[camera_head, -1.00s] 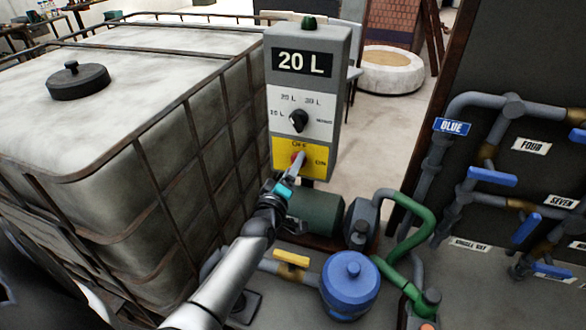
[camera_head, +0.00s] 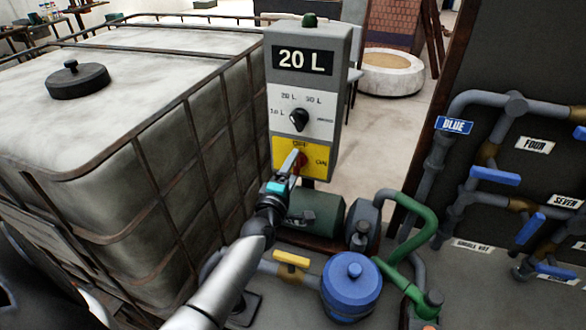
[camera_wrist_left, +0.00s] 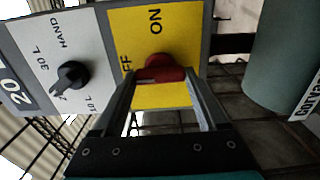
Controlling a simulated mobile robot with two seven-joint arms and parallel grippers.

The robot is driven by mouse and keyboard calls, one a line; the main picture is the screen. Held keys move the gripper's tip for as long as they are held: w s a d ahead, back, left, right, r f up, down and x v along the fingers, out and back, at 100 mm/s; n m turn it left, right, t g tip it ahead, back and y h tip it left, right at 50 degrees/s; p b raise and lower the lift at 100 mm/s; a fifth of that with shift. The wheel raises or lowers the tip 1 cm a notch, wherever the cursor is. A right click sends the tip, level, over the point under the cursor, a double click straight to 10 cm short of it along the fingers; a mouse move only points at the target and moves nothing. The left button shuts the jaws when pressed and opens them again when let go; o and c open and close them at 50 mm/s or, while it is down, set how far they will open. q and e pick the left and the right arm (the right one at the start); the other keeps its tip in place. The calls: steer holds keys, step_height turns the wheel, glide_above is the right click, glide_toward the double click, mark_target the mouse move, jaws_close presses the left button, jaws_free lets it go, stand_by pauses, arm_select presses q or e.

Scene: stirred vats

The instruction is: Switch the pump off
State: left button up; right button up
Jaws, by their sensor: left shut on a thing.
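The pump switch is a red knob (camera_head: 302,161) on the yellow plate (camera_head: 319,173) at the bottom of a grey control box (camera_head: 337,90). OFF is printed above the knob and ON to its right in the head view. My left gripper (camera_head: 294,161) is at the knob and partly hides it. In the left wrist view, its two fingers are shut on the red knob (camera_wrist_left: 160,70), one at each side. The knob's bar lies across between the fingers; which label it points at is hard to tell. My right gripper is out of view.
Above the switch are a black selector (camera_head: 298,120) and a display (camera_head: 303,62) reading 20 L. A caged tank (camera_head: 190,130) stands close on the left. The green pump (camera_head: 318,212) and blue vessel (camera_head: 351,285) sit below. A pipe board (camera_head: 500,60) is on the right.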

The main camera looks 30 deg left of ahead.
arm_select(q)
steer(key=o, duration=1.3)
steer(key=shift+s, duration=0.1)
steer(key=v, duration=1.5)
steer(key=shift+s, duration=0.1)
